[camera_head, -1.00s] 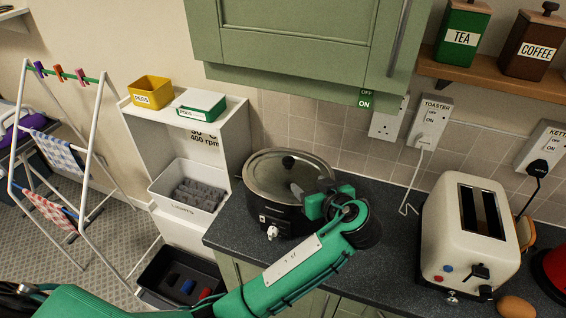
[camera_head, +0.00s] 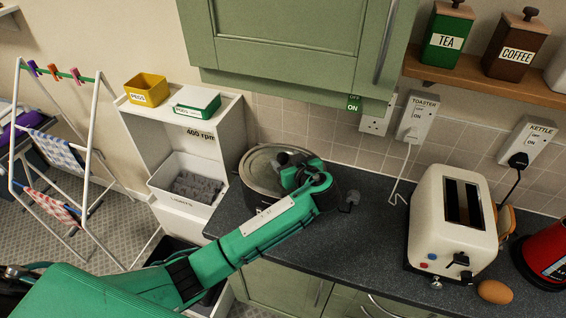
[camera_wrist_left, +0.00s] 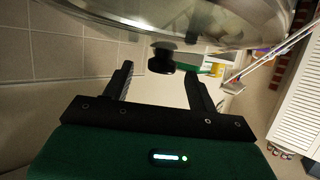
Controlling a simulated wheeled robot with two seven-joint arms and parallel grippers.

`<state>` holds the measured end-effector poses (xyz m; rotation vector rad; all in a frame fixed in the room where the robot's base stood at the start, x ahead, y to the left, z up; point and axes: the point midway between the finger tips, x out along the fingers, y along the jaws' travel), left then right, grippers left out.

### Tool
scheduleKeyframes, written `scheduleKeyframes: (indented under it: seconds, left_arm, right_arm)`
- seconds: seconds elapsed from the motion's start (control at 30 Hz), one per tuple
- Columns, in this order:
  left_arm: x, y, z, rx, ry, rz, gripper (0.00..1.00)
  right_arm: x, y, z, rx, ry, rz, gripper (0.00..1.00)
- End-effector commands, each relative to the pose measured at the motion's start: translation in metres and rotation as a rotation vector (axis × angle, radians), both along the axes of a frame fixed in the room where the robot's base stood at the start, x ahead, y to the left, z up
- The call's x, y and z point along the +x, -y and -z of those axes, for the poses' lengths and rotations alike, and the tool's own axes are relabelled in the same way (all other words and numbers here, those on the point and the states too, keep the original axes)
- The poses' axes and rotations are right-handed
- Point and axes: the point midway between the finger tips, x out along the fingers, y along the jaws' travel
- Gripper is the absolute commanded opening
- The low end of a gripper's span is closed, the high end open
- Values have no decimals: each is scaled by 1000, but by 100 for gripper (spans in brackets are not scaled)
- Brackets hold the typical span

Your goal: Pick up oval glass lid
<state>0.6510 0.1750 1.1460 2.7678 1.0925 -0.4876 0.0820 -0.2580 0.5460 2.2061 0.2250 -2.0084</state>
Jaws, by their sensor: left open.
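The oval glass lid (camera_head: 262,162) sits on the black slow cooker (camera_head: 248,198) on the counter, partly hidden by my left gripper (camera_head: 290,163). In the left wrist view, the lid's clear curved glass (camera_wrist_left: 215,22) and metal rim cross the top of the picture. Its black knob (camera_wrist_left: 160,62) points down in that picture. My left gripper (camera_wrist_left: 159,72) is open, with one finger on each side of the knob. The knob appears around the fingertips' level; I cannot tell whether they touch it. My right gripper is not in view.
A cream toaster (camera_head: 452,225), an egg (camera_head: 494,291) and a red kettle (camera_head: 545,255) stand to the right. A white shelf unit (camera_head: 222,140) with bins is left of the cooker. The green wall cupboard (camera_head: 290,45) hangs above. Counter between cooker and toaster is mostly clear.

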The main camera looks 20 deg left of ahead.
Motion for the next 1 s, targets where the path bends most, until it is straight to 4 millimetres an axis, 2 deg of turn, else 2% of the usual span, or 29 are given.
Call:
scheduleKeyframes:
  seconds: [0.03,0.2,0.57,0.87,1.0]
  left_arm:
    - [4,-5,-5,3,0,-1,59]
    - [16,-17,4,3,-1,0,59]
    - [21,-22,10,-1,-1,0,59]
    - [21,-21,10,-1,-1,0,0]
    - [21,-21,9,0,2,1,0]
  right_arm:
    - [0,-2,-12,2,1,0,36]
    - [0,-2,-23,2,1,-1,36]
    - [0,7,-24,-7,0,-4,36]
    - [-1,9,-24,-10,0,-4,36]
    - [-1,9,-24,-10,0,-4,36]
